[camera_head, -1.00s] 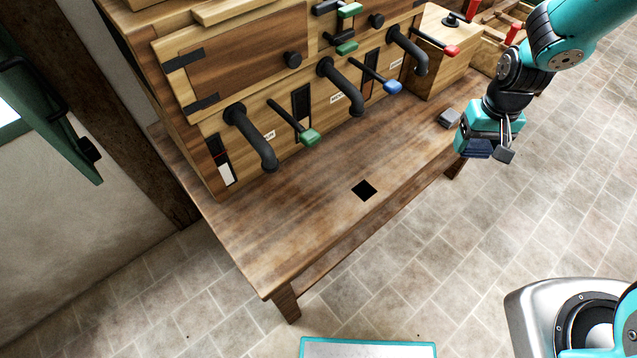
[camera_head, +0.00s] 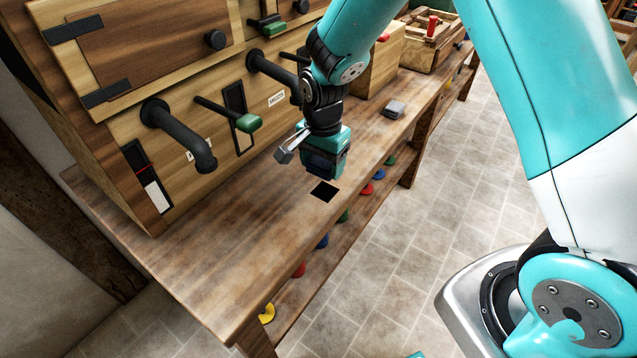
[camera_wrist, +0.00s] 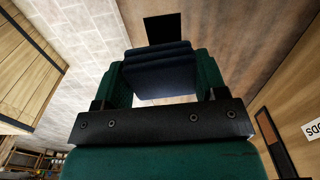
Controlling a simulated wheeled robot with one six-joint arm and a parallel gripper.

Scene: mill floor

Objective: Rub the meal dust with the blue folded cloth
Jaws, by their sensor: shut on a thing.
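My gripper (camera_head: 321,160) is above the brown wooden bench top (camera_head: 215,260), just behind a black square (camera_head: 323,191) near the bench's front edge. It is shut on the dark blue folded cloth (camera_head: 319,170). The wrist view shows the cloth (camera_wrist: 160,76) as stacked folds between the two green fingers, with the black square (camera_wrist: 163,28) just beyond it. The cloth looks slightly above the wood; I cannot tell whether it touches. I cannot make out meal dust clearly; the bench top has only faint paler patches.
A wooden cabinet with bent black pipes (camera_head: 180,135) and a green-handled lever (camera_head: 246,123) stands along the bench's back. A small grey block (camera_head: 394,109) lies on the bench to the right. Coloured round pieces (camera_head: 299,268) show under the bench. The bench's front left is clear.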

